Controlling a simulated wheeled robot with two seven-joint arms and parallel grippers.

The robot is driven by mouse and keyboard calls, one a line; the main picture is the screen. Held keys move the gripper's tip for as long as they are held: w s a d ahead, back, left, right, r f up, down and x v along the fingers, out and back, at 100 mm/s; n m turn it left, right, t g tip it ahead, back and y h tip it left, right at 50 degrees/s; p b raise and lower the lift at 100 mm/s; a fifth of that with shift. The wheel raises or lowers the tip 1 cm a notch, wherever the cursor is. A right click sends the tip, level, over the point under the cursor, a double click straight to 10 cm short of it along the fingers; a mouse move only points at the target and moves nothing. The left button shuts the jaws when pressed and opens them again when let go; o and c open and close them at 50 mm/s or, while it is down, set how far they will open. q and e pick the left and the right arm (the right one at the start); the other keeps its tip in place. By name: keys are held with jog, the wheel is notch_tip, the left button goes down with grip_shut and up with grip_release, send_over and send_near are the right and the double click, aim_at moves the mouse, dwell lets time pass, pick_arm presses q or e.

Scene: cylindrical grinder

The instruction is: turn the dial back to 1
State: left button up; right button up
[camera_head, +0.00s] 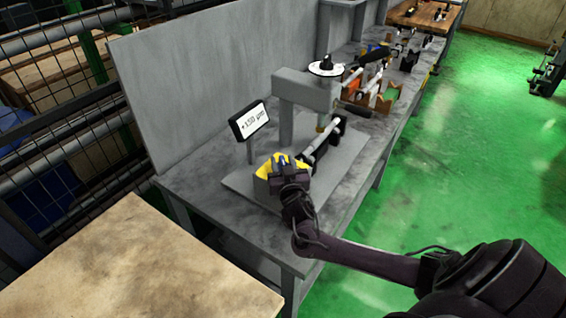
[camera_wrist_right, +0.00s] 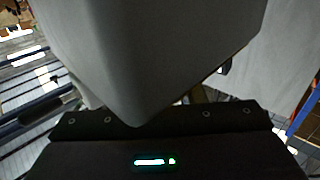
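The dial (camera_head: 326,68) is a white disc with a black knob on top. It sits on the raised grey arm of the grinder (camera_head: 305,90); its number marks are too small to read. My right gripper (camera_head: 281,164) is at the near end of the grinder, by a yellow and grey block (camera_head: 265,172), well short of the dial. In the right wrist view a large grey surface (camera_wrist_right: 150,50) fills the middle, close above the dark gripper body (camera_wrist_right: 155,140). The fingertips are hidden there, so I cannot tell their opening. My left gripper is out of view.
A small display (camera_head: 253,121) on a post reads "+150 µm". A horizontal shaft (camera_head: 322,140) runs below the grinder's arm. Tools and parts stand farther back on the grey bench (camera_head: 215,190). A grey panel (camera_head: 200,70) stands behind; green floor is at right.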

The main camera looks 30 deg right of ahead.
jog(key=shift+f, duration=0.1)
jog(key=c, duration=0.6)
grip_shut()
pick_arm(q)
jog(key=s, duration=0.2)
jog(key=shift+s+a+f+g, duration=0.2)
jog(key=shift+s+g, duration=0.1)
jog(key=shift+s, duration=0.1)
pick_arm(e)
jog(key=shift+w, duration=0.1)
